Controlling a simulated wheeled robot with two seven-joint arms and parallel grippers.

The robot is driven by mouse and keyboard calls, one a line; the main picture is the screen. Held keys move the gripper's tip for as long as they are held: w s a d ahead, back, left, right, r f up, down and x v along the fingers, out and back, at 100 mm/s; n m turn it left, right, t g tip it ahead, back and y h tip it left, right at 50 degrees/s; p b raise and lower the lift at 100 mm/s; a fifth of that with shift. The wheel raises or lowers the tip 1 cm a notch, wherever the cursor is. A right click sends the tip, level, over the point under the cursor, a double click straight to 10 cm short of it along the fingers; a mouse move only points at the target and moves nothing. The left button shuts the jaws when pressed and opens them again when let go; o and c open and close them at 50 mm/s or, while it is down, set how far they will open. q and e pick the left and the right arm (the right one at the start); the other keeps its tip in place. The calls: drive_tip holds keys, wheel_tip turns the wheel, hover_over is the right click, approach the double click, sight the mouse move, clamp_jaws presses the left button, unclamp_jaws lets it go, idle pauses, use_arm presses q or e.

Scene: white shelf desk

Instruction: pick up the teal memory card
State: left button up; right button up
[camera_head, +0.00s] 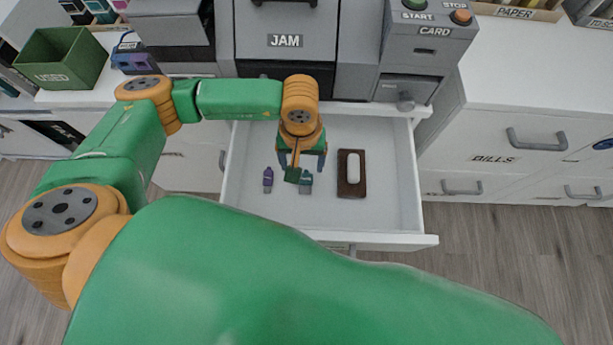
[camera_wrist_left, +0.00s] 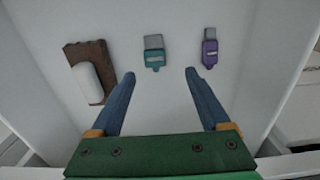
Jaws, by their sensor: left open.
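The teal memory card (camera_wrist_left: 154,57) lies flat in the open drawer, with a grey metal end. It also shows in the head view (camera_head: 306,180), partly covered by my left gripper. My left gripper (camera_head: 303,165) is open and empty above the drawer, its fingers pointing down. In the left wrist view the fingertips of my left gripper (camera_wrist_left: 159,74) are apart, with the teal card beyond them and roughly between them. I cannot tell the exact height over the card. My right gripper is not in view.
A purple stick (camera_head: 268,178) lies left of the teal card, and a brown block with a white rounded piece (camera_head: 352,174) lies right of it. The drawer walls (camera_head: 412,190) surround them. The grey machine (camera_head: 285,45) stands behind. The drawer's front area is clear.

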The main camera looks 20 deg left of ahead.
sight(306, 179)
use_arm(q)
drive_tip(key=f, duration=0.3)
drive_tip(key=d+f, duration=0.1)
drive_tip(key=f, duration=0.1)
drive_tip(key=shift+s+f, duration=0.25)
drive_tip(key=shift+f, duration=0.35)
clamp_jaws()
